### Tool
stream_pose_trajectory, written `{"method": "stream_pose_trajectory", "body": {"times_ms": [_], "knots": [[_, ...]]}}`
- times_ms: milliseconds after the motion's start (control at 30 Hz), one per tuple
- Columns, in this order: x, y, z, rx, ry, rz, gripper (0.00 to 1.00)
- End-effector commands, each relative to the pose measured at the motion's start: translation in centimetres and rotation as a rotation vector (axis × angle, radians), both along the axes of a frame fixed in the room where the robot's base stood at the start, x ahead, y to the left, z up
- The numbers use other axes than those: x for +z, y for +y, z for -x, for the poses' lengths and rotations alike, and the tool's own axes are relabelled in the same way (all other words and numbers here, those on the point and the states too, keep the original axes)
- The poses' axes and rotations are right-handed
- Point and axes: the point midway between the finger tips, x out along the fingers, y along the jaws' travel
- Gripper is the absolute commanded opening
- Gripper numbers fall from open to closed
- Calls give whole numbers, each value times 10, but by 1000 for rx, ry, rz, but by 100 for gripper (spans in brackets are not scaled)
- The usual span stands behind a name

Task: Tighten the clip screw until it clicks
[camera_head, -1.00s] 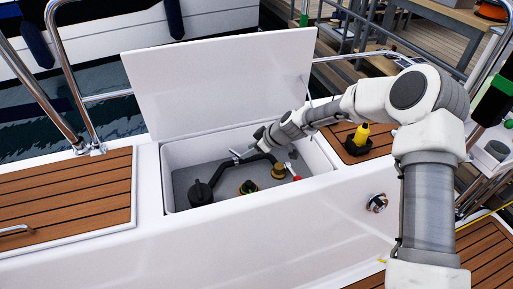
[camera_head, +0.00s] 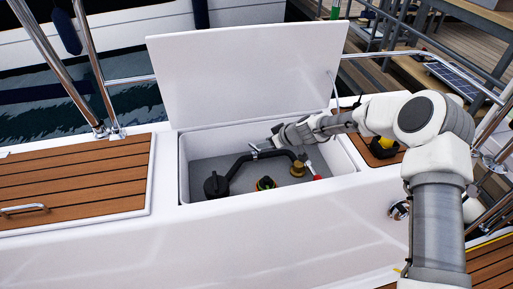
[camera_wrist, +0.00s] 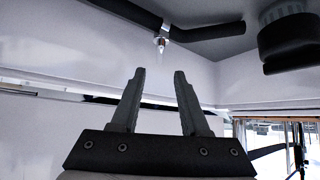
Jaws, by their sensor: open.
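A black hose (camera_head: 236,167) bends across the inside of an open white locker (camera_head: 184,170). A metal clip (camera_head: 254,152) sits around it; it also shows in the wrist view as a clip on the hose (camera_wrist: 208,32), with a small bright screw (camera_wrist: 161,46) pointing down in the picture. My gripper (camera_head: 273,141) is inside the locker opening, close to the clip. In the wrist view my gripper (camera_wrist: 158,73) is open and empty, its fingertips below the screw in the picture and apart from it. The far side of the clip is hidden.
The raised white lid (camera_head: 250,70) is behind. A yellow object (camera_head: 386,148) stands right, partly behind my arm.

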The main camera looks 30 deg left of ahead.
Motion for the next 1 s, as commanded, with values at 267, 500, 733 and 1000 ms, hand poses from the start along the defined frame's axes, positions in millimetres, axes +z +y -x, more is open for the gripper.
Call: {"method": "stream_pose_trajectory", "body": {"times_ms": [267, 500, 733, 1000], "knots": [[-39, 35, -12, 1, -1, 0, 45], [-51, 48, -18, 0, -1, 0, 45], [-53, 50, -18, 1, -1, 0, 45], [-53, 49, -18, 1, -1, 0, 18]]}}
